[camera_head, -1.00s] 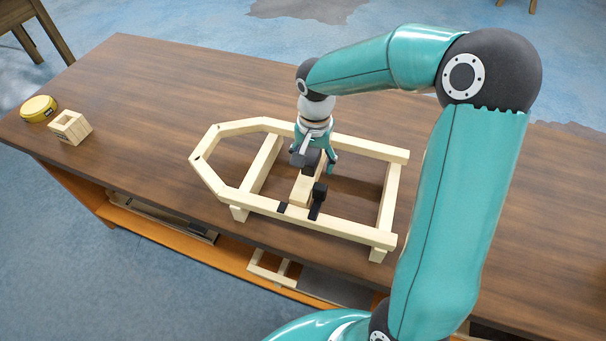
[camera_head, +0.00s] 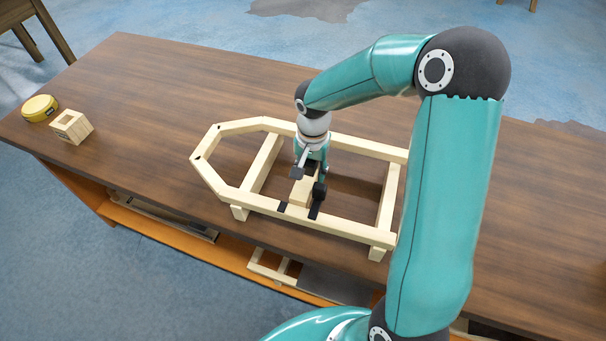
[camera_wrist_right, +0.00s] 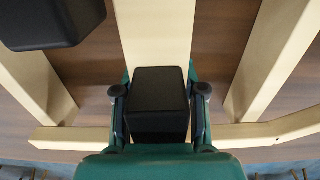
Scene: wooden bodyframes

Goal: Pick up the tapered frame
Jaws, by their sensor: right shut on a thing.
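The tapered frame (camera_head: 263,164) is pale wood and stands on the table, its pointed end to the left. A middle bar (camera_wrist_right: 155,35) crosses it and carries black blocks. My right gripper (camera_head: 310,168) is over this bar from above, at its far part. In the right wrist view its two fingers (camera_wrist_right: 160,92) are shut on a black block (camera_wrist_right: 158,100) of the frame, one finger on each side. The fingertips are partly hidden in the head view. My left gripper is not in view.
The brown wooden table (camera_head: 140,90) has free room left of the frame. A yellow round object (camera_head: 40,108) and a small wooden block with a hole (camera_head: 72,127) lie at its left end. An orange shelf (camera_head: 215,254) below holds another wooden frame piece (camera_head: 272,266).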

